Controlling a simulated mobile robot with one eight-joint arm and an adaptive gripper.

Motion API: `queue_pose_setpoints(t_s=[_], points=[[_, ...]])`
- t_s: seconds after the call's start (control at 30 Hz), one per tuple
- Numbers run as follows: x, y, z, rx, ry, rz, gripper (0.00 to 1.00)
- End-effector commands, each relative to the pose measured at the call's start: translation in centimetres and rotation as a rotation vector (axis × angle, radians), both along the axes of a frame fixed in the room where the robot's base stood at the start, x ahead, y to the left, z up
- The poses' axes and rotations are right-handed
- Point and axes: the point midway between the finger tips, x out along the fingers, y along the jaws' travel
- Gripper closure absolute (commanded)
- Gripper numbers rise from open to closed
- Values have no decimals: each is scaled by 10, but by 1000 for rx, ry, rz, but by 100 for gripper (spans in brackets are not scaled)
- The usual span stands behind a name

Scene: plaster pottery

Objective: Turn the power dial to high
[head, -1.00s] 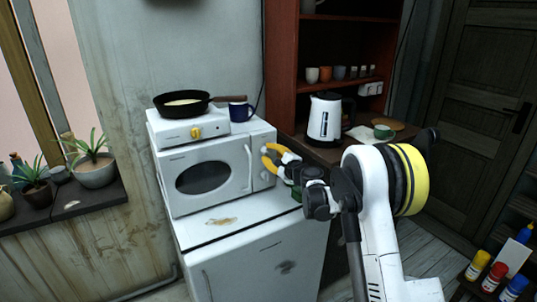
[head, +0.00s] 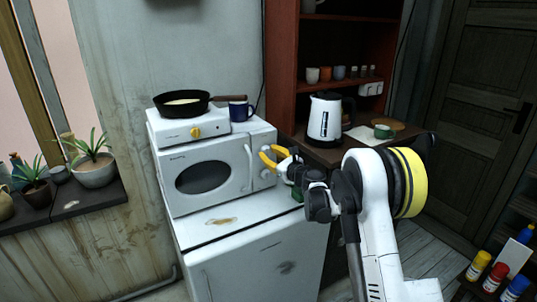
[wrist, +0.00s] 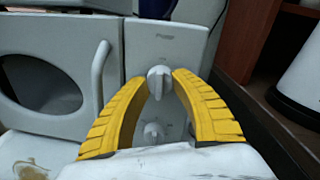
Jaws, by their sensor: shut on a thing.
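The white microwave (head: 214,174) stands on a low white cabinet, with a control panel at its right side. In the wrist view, the power dial (wrist: 158,84) is the upper white knob, under a small label. Its grip ridge looks about upright. My gripper (wrist: 161,76), with yellow fingers, is shut on this dial, one fingertip on each side. In the head view my gripper (head: 264,154) reaches the panel from the right and hides the upper dial. A second, lower dial (wrist: 153,133) shows between the fingers.
A hot plate (head: 187,129) with a black pan (head: 182,104) and a blue mug (head: 240,111) are on top of the microwave. Its door handle (wrist: 101,75) is just left of my fingers. A white kettle (head: 325,118) stands on the wooden shelf to the right.

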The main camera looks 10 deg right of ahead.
Motion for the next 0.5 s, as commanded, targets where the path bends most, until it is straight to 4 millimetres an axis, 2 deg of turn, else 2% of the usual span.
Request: queue_pose_setpoints(t_s=[0.5], points=[[0,-1,-1,106,35,-3,100]])
